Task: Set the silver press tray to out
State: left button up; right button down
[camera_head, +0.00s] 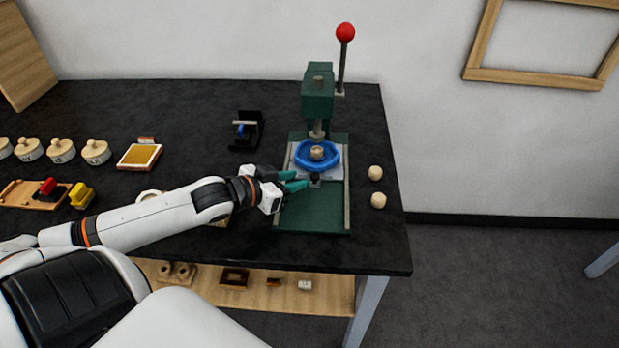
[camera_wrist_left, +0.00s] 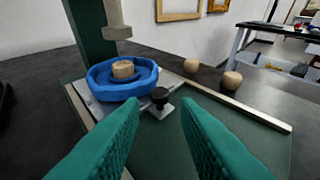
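The green press (camera_head: 318,100) stands at the right end of the dark table, with a red-balled lever above it. Its silver tray (camera_head: 333,172) lies between the base rails, under the ram. A blue ring-shaped holder (camera_head: 318,154) with a wooden piece (camera_head: 317,152) sits on the tray; both also show in the left wrist view. A black knob (camera_wrist_left: 159,98) stands on the tray's front tab. My left gripper (camera_head: 302,181) is at the knob; in the left wrist view its teal fingers (camera_wrist_left: 160,130) are apart, with the knob just beyond them. My right gripper is not in view.
Two wooden knobs (camera_head: 377,186) stand right of the press, near the table edge. A black stand (camera_head: 247,130), a yellow pad (camera_head: 139,156) and several round lidded pots (camera_head: 61,151) are to the left. The front of the green base (camera_head: 313,217) is clear.

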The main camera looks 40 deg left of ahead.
aim_at(314, 176)
pick_arm(q)
jog(key=shift+x, duration=2.75)
jog(key=shift+d, duration=0.1)
grip_shut()
